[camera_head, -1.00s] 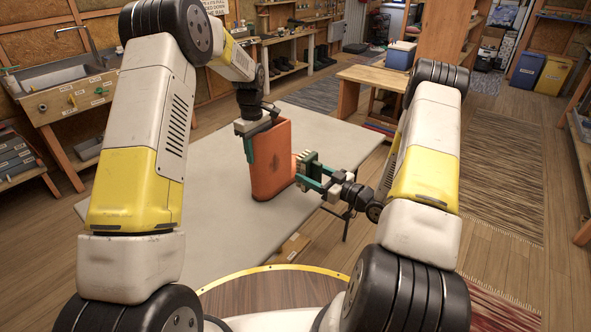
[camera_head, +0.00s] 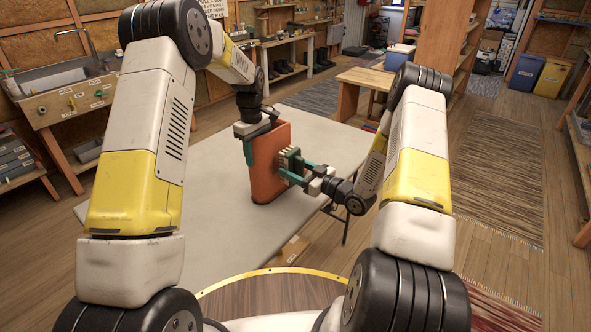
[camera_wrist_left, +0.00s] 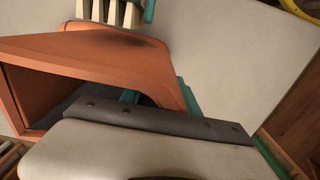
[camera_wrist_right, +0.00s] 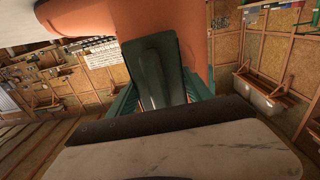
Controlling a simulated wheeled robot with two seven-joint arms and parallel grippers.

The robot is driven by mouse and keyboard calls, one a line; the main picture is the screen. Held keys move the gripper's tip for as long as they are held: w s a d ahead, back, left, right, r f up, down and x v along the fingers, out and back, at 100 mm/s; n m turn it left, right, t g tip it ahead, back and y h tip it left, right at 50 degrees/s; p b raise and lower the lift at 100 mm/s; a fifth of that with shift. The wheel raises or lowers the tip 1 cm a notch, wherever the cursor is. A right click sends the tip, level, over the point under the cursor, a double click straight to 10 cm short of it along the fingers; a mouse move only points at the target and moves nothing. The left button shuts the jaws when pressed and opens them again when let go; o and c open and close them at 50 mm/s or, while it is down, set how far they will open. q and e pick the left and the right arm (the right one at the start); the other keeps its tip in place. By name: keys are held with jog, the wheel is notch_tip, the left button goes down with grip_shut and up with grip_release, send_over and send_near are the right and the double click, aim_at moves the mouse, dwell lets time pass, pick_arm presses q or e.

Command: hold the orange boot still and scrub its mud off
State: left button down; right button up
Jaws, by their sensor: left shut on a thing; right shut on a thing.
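The orange boot (camera_head: 268,182) stands upright on the pale grey table top (camera_head: 215,225). My left gripper (camera_head: 258,145) is shut on the boot's upper rim from above. In the left wrist view the boot's open top (camera_wrist_left: 75,60) shows, with a finger inside it. My right gripper (camera_head: 294,175) is shut on a green-backed brush (camera_head: 290,160) with pale bristles, against the right side of the boot. The brush's dark green back (camera_wrist_right: 156,72) fills the middle of the right wrist view. Its bristles show at the top of the left wrist view (camera_wrist_left: 108,10). A dark smudge (camera_wrist_left: 140,40) marks the boot near the bristles.
A small tan box (camera_head: 293,248) lies at the table's near edge. A wooden bench with a blue cooler (camera_head: 398,57) stands behind to the right, and a sink bench (camera_head: 70,95) to the left. The table around the boot is clear.

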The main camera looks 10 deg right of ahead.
aim_at(304, 173)
pick_arm(q)
jog(key=shift+s+d+f, duration=0.1)
jog(key=shift+s+f, duration=0.05)
jog(key=shift+f, duration=0.15)
pick_arm(e)
jog(key=shift+x, duration=1)
jog(key=shift+s+a, duration=1.15)
jog(key=shift+s, duration=0.15)
jog(key=shift+s+a, duration=0.55)
jog(key=shift+a, duration=0.2)
jog(key=shift+s+a, duration=0.5)
jog(key=shift+a, duration=0.2)
jog(key=shift+w+d, duration=0.3)
jog(key=shift+w, duration=0.05)
jog(key=shift+c, duration=0.7)
jog(key=shift+w+d, duration=1)
jog(key=shift+d, duration=0.15)
jog(key=shift+w+d, duration=1.05)
jog(key=shift+d, duration=0.15)
jog(key=shift+v, duration=3)
